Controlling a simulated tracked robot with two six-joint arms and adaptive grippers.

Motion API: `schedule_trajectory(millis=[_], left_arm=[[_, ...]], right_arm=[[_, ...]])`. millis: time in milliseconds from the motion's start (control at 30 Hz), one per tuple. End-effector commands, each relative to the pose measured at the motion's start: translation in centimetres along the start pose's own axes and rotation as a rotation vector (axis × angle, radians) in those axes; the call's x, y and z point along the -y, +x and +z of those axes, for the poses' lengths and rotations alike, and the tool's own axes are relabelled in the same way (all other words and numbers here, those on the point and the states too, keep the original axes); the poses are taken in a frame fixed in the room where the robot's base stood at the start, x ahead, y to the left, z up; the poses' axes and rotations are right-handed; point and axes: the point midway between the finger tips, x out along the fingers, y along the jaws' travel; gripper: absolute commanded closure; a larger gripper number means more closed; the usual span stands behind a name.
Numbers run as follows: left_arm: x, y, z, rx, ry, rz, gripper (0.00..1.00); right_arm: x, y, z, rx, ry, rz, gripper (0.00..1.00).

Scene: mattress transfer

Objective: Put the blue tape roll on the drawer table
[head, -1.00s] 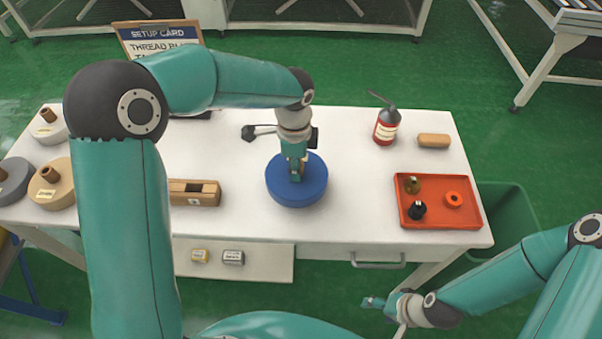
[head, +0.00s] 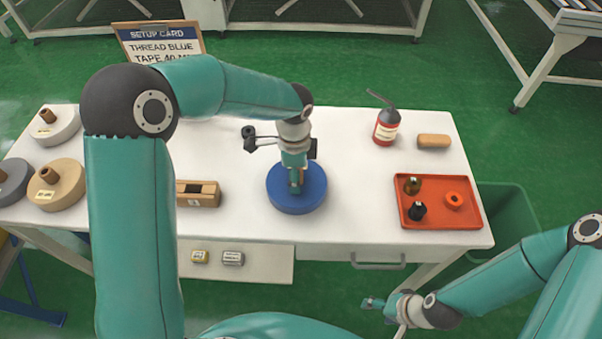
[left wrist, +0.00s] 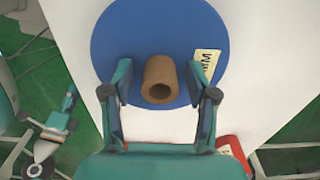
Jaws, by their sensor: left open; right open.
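The blue tape roll (head: 312,201) lies flat on the white drawer table (head: 345,190), near its middle. In the left wrist view the blue roll (left wrist: 150,25) shows a brown core (left wrist: 160,80) standing up from its centre and a pale label near its edge. My left gripper (head: 296,188) is over the roll, pointing down. In the left wrist view its two fingers (left wrist: 160,82) are open, one on each side of the core, with gaps between. My right gripper (head: 372,303) is open and empty, low in front of the table.
An orange tray (head: 440,222) with small parts stands on the right, with a red bottle (head: 386,128) and a brown block (head: 433,141) behind it. Grey and tan rolls (head: 62,190) are at the left.

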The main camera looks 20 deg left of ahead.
Motion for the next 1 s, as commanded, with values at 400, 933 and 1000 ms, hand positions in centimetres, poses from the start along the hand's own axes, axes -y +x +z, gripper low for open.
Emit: schedule_trajectory(millis=[400, 933, 1000], left_arm=[[0.1, -4.7, -0.1, -0.002, -0.001, -0.006, 0.42], [0.0, -12.1, 0.0, 0.000, 0.001, 0.000, 0.42], [0.0, -12.2, 0.0, 0.000, 0.001, 0.001, 0.42]], right_arm=[[0.1, -0.2, 0.0, 0.000, 0.000, 0.000, 0.34], [0.2, -0.5, 0.0, 0.000, 0.000, 0.000, 0.34], [0.2, -0.5, 0.0, 0.000, 0.000, 0.000, 0.34]])
